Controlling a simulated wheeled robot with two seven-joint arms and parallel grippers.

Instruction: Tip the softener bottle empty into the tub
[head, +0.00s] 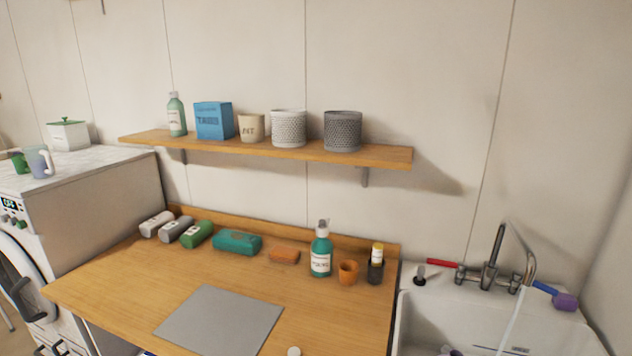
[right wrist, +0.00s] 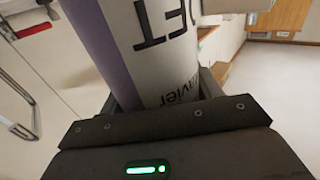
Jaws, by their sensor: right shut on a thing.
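A large white and purple bottle (right wrist: 160,45) fills the middle of the right wrist view. Its dark lettering is only partly readable, so I cannot confirm that it is the softener. My right gripper (right wrist: 163,95) is shut on it, with a dark finger on each side. The bottle's ends are out of view, so I cannot see any opening. A white tub-like sink (head: 405,325) stands at the lower right of the head view, cut off by the frame. My left gripper is in neither view.
Chrome taps (head: 490,275) rise behind the sink, beside a brush with a purple head (head: 566,302). A wooden counter (head: 120,275) holds a teal pump bottle (head: 321,252), an orange cup (head: 348,272) and rolled cloths. A grey mat (head: 220,320) lies bare. A shelf (head: 385,155) hangs above.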

